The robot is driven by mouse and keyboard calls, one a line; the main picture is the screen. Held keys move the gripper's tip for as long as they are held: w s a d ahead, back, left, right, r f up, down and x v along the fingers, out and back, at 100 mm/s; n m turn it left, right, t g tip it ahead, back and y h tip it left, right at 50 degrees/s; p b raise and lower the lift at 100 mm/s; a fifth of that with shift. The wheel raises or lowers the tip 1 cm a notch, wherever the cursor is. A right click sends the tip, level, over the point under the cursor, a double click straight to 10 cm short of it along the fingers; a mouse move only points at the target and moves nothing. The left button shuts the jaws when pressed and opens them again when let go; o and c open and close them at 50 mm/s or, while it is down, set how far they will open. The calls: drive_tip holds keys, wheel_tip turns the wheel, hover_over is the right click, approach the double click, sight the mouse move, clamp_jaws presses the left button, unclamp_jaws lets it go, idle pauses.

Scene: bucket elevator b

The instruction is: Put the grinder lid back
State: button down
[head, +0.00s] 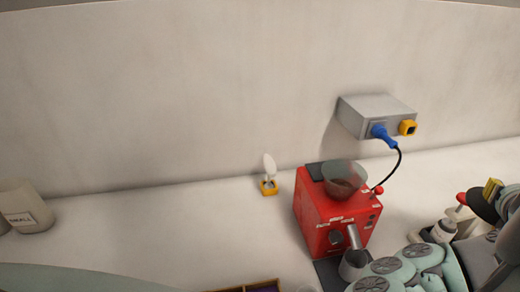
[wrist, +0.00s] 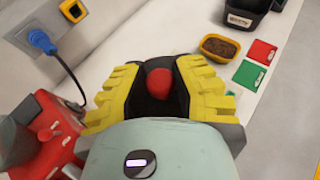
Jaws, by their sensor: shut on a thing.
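The red grinder (head: 335,212) stands on the counter with a clear hopper (head: 345,178) on top. Dark contents show in the hopper, and I see no lid on it. My gripper (wrist: 160,78), with yellow ribbed fingers, is shut on a rounded red knob (wrist: 160,83), which looks like the grinder lid's. The lid's body is not clearly visible. In the head view my gripper (head: 492,188) is at the right edge, to the right of the grinder and apart from it. Part of the red grinder body (wrist: 40,140) shows at lower left in the wrist view.
A grey socket box (head: 376,115) on the wall holds a blue plug (head: 381,133) with a black cable to the grinder. A white-topped yellow item (head: 268,186) stands left of the grinder. A yellow tub (wrist: 220,47) and red and green cards lie at right in the wrist view.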

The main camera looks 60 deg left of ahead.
drive_tip(key=s+a+r+n+g+y+p, duration=0.4)
drive_tip(key=s+a, duration=0.3)
drive_tip(key=s, duration=0.4)
drive_tip(key=s+a+r+n+g+y+p, duration=0.1)
drive_tip(key=s+a+n+g+y+p, duration=0.25)
drive_tip(key=s+a+n+p, duration=0.5)
drive_tip(key=w+a+f+m+p, duration=0.1)
drive_tip(key=w+a+f, duration=0.1)
drive_tip(key=a, duration=0.4)
drive_tip(key=w+a+f+m+p, duration=0.1)
drive_tip(key=w+a+f+m, duration=0.1)
drive_tip(key=a, duration=0.4)
drive_tip(key=shift+w+a+f+y+p, duration=0.35)
drive_tip(key=shift+w+f+y, duration=0.15)
drive_tip(key=shift+w, duration=0.15)
drive_tip(key=shift+w+d+f+b, duration=0.1)
drive_tip(key=shift+f+b, duration=0.4)
drive_tip(key=shift+f, duration=0.1)
